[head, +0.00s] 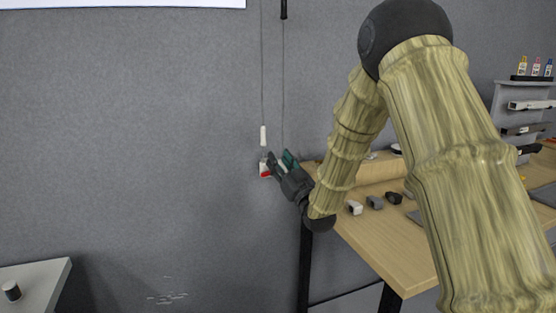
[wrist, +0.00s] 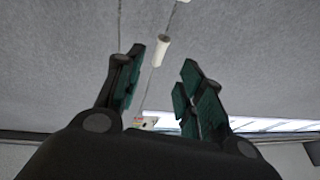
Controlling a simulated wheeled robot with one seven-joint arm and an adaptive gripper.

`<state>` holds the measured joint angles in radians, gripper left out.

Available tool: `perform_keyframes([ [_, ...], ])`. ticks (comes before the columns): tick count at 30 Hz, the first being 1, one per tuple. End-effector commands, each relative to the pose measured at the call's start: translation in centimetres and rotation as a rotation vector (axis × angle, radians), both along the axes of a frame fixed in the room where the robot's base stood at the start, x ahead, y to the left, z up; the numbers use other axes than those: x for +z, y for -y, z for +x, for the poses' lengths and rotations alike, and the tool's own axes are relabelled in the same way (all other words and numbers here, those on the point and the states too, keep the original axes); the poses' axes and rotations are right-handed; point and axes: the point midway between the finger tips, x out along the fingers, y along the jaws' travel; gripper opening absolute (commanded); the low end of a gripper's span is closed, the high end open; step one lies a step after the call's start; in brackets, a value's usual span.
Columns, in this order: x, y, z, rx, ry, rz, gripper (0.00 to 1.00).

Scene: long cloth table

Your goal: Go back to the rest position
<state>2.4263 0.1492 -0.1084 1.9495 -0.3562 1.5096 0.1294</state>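My gripper (head: 280,160) is raised at the left end of the wooden table in the head view, in front of the grey wall. In the wrist view my gripper (wrist: 160,85) has its two green-padded fingers spread apart with nothing between them touching the pads. A white cylinder on a cord (head: 263,136) hangs near the fingertips, with a small red and white piece (head: 265,170) below it. The cylinder (wrist: 162,50) also shows beyond the fingers in the wrist view. I cannot tell how far it is from them.
The wooden table (head: 385,240) carries several small white, grey and black items near its left end. A shelf rack (head: 520,105) with small bottles stands at the right. A pale surface (head: 35,285) with a dark cylinder (head: 11,291) is at the lower left. The floor between looks clear.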

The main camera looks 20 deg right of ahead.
Motion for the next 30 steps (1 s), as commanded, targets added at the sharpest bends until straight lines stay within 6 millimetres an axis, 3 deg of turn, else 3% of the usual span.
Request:
perform_keyframes([
  [10,-0.1,0.0,0.0,0.0,-0.002,0.0,0.38],
  [14,-2.1,-0.3,-0.2,-0.006,-0.051,-0.001,0.38],
  [17,-5.9,-0.7,-0.7,-0.018,-0.144,-0.001,0.38],
  [23,-16.6,-1.7,-4.0,-0.053,-0.414,-0.007,0.38],
  [30,-28.5,-2.9,-11.1,-0.086,-0.742,-0.025,0.38],
])
